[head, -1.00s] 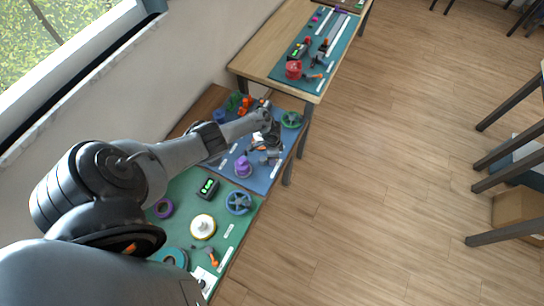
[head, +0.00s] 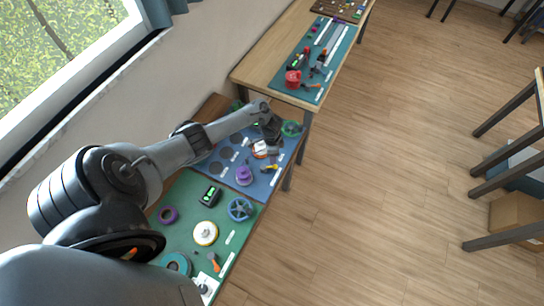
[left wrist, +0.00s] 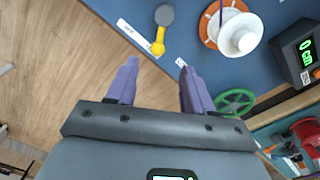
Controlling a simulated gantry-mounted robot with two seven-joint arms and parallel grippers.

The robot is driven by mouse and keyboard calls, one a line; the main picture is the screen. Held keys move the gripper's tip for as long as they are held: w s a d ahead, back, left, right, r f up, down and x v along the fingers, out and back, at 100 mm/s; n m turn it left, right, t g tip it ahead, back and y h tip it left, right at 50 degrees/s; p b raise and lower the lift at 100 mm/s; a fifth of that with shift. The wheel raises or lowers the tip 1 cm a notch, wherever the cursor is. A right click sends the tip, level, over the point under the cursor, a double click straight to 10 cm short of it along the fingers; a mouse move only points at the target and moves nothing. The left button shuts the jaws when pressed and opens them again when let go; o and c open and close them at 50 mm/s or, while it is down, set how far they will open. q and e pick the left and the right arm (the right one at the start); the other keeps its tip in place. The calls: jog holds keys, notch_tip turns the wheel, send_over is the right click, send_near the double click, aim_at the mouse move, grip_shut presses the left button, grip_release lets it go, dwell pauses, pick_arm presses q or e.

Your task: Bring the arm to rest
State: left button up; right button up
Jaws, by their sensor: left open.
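My left arm (head: 170,157) reaches from the left over the worktable, and its gripper (head: 271,140) hangs above the far right part of the blue mat (head: 262,187). In the left wrist view its two purple fingers (left wrist: 157,82) are apart with nothing between them. A green wheel (left wrist: 235,102) is right of the fingers. My right gripper is not in view.
A purple spool (head: 244,175) stands on the blue mat. The green mat (head: 185,190) nearer me holds a blue wheel (head: 240,209), a white and yellow spool (head: 205,233) and a small display box (head: 210,195). Another table (head: 262,70) stands beyond. Open floor (head: 390,170) lies right.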

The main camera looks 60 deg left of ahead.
pick_arm(q)
jog(key=shift+r, duration=0.4)
